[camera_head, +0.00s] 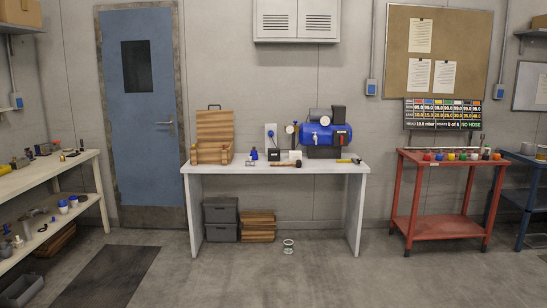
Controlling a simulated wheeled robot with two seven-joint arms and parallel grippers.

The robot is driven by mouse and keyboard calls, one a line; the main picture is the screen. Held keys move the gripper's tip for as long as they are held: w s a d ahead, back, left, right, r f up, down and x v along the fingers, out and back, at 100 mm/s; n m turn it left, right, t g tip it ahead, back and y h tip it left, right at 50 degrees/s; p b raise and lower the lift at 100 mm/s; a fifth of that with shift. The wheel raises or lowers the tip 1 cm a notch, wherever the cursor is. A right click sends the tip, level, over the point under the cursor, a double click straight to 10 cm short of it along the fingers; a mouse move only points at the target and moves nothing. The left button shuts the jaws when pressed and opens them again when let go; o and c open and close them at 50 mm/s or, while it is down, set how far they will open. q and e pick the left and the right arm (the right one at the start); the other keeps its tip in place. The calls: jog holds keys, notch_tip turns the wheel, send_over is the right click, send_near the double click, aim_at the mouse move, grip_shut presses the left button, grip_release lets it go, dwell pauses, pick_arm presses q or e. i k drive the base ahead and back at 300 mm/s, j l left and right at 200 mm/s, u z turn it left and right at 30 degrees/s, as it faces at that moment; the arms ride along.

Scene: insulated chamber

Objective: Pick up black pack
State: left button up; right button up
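I cannot tell for certain which thing is the black pack. A small black block (273,155) stands on the white table (210,169), in front of the blue tank (318,135). A dark box (338,115) sits on top of the tank's right end. Another dark boxy item (43,149) lies on the left bench (80,160). Neither of my grippers shows in the head view.
An open wooden case (213,137) and small tools share the white table. Grey bins (221,219) and wooden crates (258,226) stand under it. A red cart (438,227) is at right. The floor ahead is mostly clear, with metal rings (288,246) and a dark mat (107,275).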

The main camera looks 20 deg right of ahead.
aim_at(274, 154)
jog(key=i+l+z, duration=0.15)
jog(key=i+z, duration=0.3)
jog(key=i, duration=0.6)
jog(key=i+j+z, duration=0.1)
jog(key=i, duration=2.4)
jog(key=i+j+z, duration=0.1)
jog(key=i+z, duration=0.3)
jog(key=i, duration=0.2)
jog(key=i+j+z, duration=0.35)
jog(key=i, duration=0.2)
jog(key=i+j+z, duration=0.4)
jog(key=i, duration=0.15)
